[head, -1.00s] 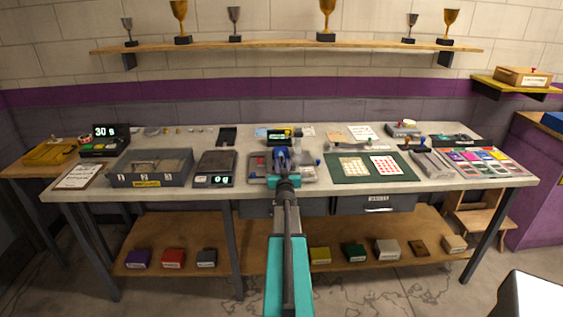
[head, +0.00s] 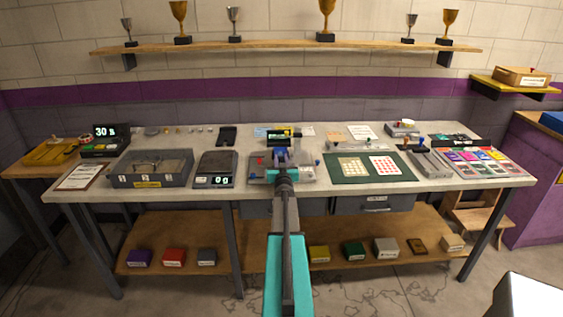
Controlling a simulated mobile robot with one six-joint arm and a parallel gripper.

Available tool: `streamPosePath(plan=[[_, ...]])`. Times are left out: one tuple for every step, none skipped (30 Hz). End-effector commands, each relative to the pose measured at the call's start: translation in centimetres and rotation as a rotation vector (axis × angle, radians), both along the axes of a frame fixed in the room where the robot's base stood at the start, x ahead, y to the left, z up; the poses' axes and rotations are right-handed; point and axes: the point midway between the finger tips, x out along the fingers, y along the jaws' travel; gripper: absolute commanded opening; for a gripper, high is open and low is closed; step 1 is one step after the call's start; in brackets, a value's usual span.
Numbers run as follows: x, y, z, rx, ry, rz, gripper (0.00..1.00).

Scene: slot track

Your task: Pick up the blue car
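My gripper (head: 282,157) is over a grey tray (head: 304,175) at the middle of the workbench. My arm covers much of this tray. A small blue-violet patch shows at the gripper's end, but I cannot tell whether it is a car or part of the gripper. A small blue spot (head: 317,162) is at the tray's right side, and a red spot (head: 258,161) is at its left. No blue car can be made out for certain at this size. The finger opening is too small and too covered to read.
Several small boxes sit on the lower shelf (head: 300,261). Trophies stand on a wall shelf (head: 270,47).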

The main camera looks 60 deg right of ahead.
Motion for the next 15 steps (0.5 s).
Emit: streamPosePath(plan=[[0.00,0.03,-0.01,0.000,0.000,0.000,0.23],[0.00,0.03,-0.01,0.000,0.000,0.000,0.23],[0.01,0.03,0.00,0.000,0.000,0.000,0.23],[0.01,0.03,0.00,0.000,0.000,0.000,0.23],[0.02,0.04,0.00,0.000,0.000,0.000,0.23],[0.02,0.04,0.00,0.000,0.000,0.000,0.23],[0.03,0.05,0.00,0.000,0.000,0.000,0.23],[0.02,0.05,0.01,0.000,0.000,0.000,0.23],[0.03,0.05,0.01,0.000,0.000,0.001,0.23],[0.04,0.05,0.01,0.000,0.000,0.001,0.23],[0.04,0.05,0.01,0.000,0.000,0.001,0.23],[0.05,0.06,0.01,0.000,0.000,0.001,0.23],[0.05,0.06,0.02,0.000,0.000,0.001,0.18],[0.05,0.06,0.02,0.000,0.000,0.001,0.13],[0.05,0.06,0.01,0.000,0.000,0.001,0.07]])
